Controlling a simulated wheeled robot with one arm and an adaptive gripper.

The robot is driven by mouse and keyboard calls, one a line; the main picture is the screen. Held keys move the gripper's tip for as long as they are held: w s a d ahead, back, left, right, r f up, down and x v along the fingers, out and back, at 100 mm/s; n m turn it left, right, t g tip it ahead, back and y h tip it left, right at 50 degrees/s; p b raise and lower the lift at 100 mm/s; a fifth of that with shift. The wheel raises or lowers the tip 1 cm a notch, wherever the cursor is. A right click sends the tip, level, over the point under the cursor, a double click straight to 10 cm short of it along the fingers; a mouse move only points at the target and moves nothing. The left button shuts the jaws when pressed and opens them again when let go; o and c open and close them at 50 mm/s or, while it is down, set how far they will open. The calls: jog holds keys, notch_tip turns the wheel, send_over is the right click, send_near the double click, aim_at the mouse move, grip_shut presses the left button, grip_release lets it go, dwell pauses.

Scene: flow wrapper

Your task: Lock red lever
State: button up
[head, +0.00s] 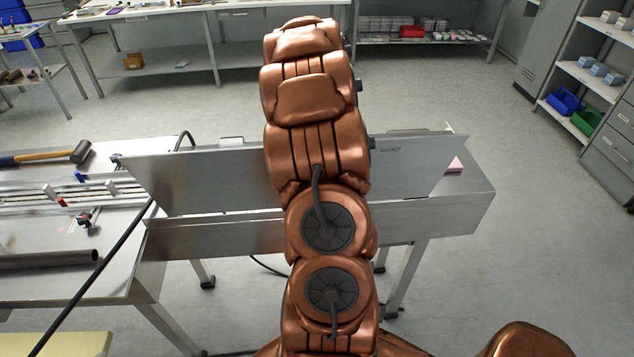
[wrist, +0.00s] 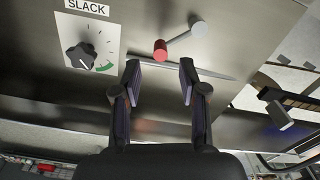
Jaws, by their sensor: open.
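In the wrist view a lever with a red end (wrist: 161,50) shows near the top middle. Its short grey arm slants up and right to a pale round hub (wrist: 199,28) on a grey metal panel. My gripper (wrist: 160,75) is open and empty, with one dark finger on each side. The red end appears in the gap between the fingertips, slightly above them in the picture. No contact shows. In the head view my own arm covers the middle of the machine (head: 210,180), and my gripper is hidden.
A black dial knob (wrist: 82,55) on a white plate marked SLACK sits left of my gripper. In the head view a hammer (head: 45,158), a small red piece (head: 62,202) and a dark tube (head: 48,259) are at the left. Open floor lies to the right.

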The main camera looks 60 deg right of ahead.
jog(key=shift+f+p, duration=0.5)
jog(key=shift+f, duration=1.6)
jog(key=shift+c, duration=0.4)
grip_shut()
